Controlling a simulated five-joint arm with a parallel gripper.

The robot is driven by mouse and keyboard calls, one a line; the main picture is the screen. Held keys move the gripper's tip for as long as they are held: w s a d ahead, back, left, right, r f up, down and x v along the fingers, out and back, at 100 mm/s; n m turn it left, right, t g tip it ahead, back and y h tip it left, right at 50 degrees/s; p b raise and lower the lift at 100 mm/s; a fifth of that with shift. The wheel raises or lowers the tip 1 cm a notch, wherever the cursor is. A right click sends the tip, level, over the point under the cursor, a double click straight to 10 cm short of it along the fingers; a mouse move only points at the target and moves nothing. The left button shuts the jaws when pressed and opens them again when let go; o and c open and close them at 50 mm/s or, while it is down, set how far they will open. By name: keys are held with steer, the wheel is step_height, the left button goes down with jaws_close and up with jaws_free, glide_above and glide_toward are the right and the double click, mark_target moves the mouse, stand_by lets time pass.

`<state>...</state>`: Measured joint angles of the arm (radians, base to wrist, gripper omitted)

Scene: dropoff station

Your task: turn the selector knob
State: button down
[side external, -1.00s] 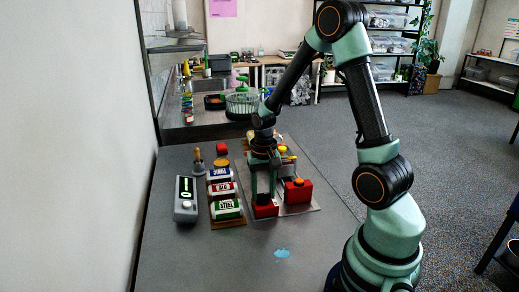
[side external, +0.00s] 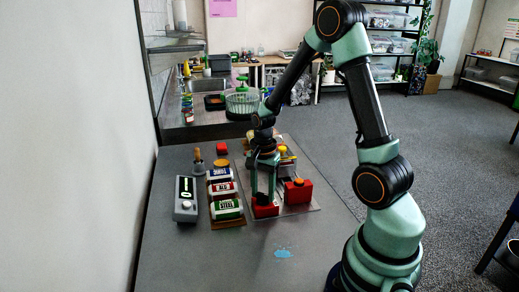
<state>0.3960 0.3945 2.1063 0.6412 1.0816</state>
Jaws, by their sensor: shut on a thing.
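My gripper (side external: 263,197) points down over a red block (side external: 265,210) at the front left of a grey board (side external: 293,211). Its jaws are shut on the selector knob on top of this block. The knob is mostly hidden between the fingers, so its pointer direction cannot be read. A second red block (side external: 299,194) with an orange top stands just right of the gripper, apart from it.
Left of the board, a rack holds tins with blue, red and green labels (side external: 226,208). A grey meter (side external: 186,200) stands farther left. The table front is clear except a blue patch (side external: 282,253).

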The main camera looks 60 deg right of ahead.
mark_target(263, 194)
stand_by(0.5)
steer(key=shift+c, duration=1.6)
jaws_free()
step_height(263, 194, up, 12)
steer(key=shift+r, duration=0.1)
steer(key=s+a+r+n+t, duration=0.2)
steer(key=a+r+n, duration=0.2)
steer(key=a+n, duration=0.3)
steer(key=s+a+r+n+t, duration=0.2)
steer(key=a+r+n+t, duration=0.1)
steer(key=a+n, duration=0.4)
steer(key=n, duration=0.3)
steer(key=shift+s+r+t, duration=0.3)
steer(key=shift+s+r, duration=0.1)
